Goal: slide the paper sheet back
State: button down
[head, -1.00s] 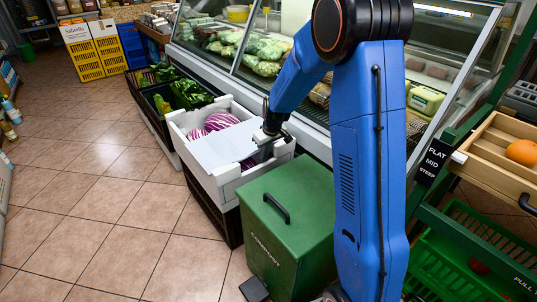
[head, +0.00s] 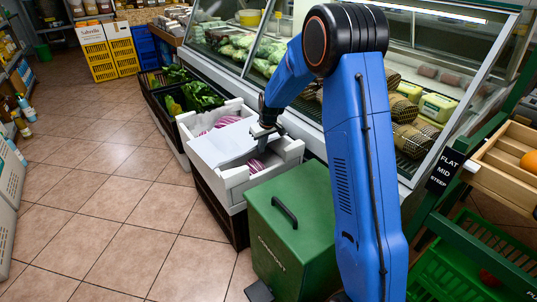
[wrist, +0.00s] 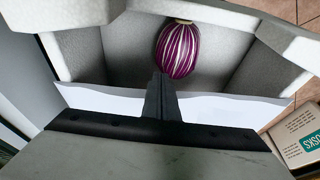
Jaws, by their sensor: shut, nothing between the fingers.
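The white paper sheet (head: 222,146) lies over the back and left part of a white foam crate (head: 236,183). One purple-striped eggplant (head: 257,166) is bare at the near end of the crate, and others show partly behind the sheet. My gripper (head: 264,131) is shut and empty, pointing down at the sheet's right side. In the wrist view, its fingers (wrist: 161,82) stand in front of the sheet's white edge (wrist: 228,108), with the striped eggplant beyond. I cannot tell whether the fingertips touch the sheet.
A green lidded bin (head: 292,225) stands at the crate's near side. A glass display counter (head: 300,95) runs behind it. Black crates of green vegetables (head: 195,97) stand further left. The tiled floor at left (head: 125,200) is clear.

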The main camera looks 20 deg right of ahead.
aim_at(244, 130)
jog(key=w+a, duration=0.1)
jog(key=w, duration=0.3)
jog(key=w+a, duration=0.2)
jog(key=w, duration=0.3)
jog(key=w+a, duration=0.1)
jog(key=w, duration=0.4)
jog(key=shift+w+a, duration=0.2)
jog(key=shift+a, duration=0.15)
